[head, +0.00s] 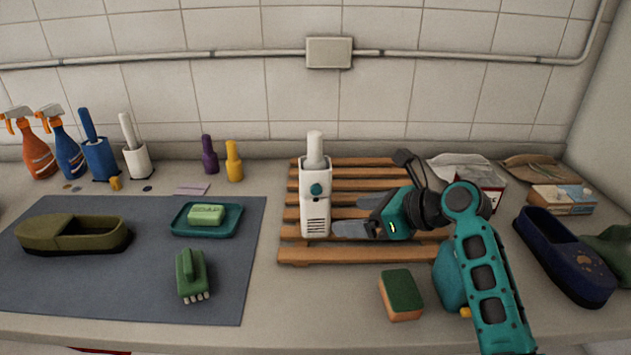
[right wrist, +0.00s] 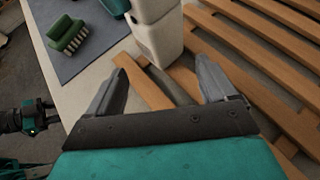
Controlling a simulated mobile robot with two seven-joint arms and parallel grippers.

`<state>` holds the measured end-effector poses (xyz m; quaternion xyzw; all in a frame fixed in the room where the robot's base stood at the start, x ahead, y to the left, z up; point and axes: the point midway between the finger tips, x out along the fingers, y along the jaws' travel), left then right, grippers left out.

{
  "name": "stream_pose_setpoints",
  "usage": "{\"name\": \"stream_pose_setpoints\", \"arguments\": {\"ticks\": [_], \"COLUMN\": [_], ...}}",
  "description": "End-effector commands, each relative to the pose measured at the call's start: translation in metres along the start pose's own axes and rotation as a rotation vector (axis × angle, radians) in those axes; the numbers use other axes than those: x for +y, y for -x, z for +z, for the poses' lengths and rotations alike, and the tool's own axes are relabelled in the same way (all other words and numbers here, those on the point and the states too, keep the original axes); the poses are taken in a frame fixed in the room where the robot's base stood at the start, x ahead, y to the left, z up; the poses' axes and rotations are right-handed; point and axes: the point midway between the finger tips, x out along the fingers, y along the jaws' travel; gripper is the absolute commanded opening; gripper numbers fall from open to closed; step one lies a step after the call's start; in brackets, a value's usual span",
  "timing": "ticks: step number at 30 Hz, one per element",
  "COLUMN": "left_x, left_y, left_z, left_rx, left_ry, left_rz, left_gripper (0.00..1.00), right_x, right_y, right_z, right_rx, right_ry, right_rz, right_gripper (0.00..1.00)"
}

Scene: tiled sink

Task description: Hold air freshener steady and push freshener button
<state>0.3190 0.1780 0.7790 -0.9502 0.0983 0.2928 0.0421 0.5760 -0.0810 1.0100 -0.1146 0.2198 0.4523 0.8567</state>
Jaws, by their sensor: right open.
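The white air freshener (head: 315,205) stands upright on the left part of a slatted wooden rack. It has a round teal button (head: 316,189) on its front and a white rounded top. My right gripper (head: 335,228) is at its right side, near its lower part, with the fingers pointing left. In the right wrist view the fingers (right wrist: 160,80) are spread apart and empty. The lower part of the freshener (right wrist: 158,30) is just beyond the fingertips there; the button is not visible in that view.
The wooden rack (head: 370,254) lies under the freshener. A green and orange sponge (head: 401,294) lies in front of it. A grey mat (head: 140,283) at left holds a shoe (head: 73,234), a soap dish (head: 180,225) and a green brush (head: 191,275). A navy shoe (head: 565,258) is at right.

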Motion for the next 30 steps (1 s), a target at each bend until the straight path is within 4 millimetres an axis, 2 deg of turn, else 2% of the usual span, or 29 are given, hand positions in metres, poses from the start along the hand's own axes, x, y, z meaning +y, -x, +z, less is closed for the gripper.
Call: {"name": "stream_pose_setpoints", "arguments": {"ticks": [8, 21, 30], "left_x": [0.001, 0.002, 0.002], "left_y": [0.001, 0.002, 0.0], "left_z": [0.003, 0.006, 0.008], "left_rx": [-0.006, -0.012, -0.012], "left_ry": [0.001, 0.002, 0.002], "left_rz": [0.001, 0.003, 0.003], "left_gripper": [0.43, 0.43, 0.43], "right_x": [0.0, 0.001, 0.0], "right_y": [-0.018, -0.081, -0.1], "right_z": [0.0, 0.001, -0.001], "right_rx": [0.001, 0.0, 0.002], "right_ry": [-0.001, -0.001, 0.001], "right_rz": [0.002, 0.002, 0.001], "right_gripper": [0.85, 0.85, 0.85]}}
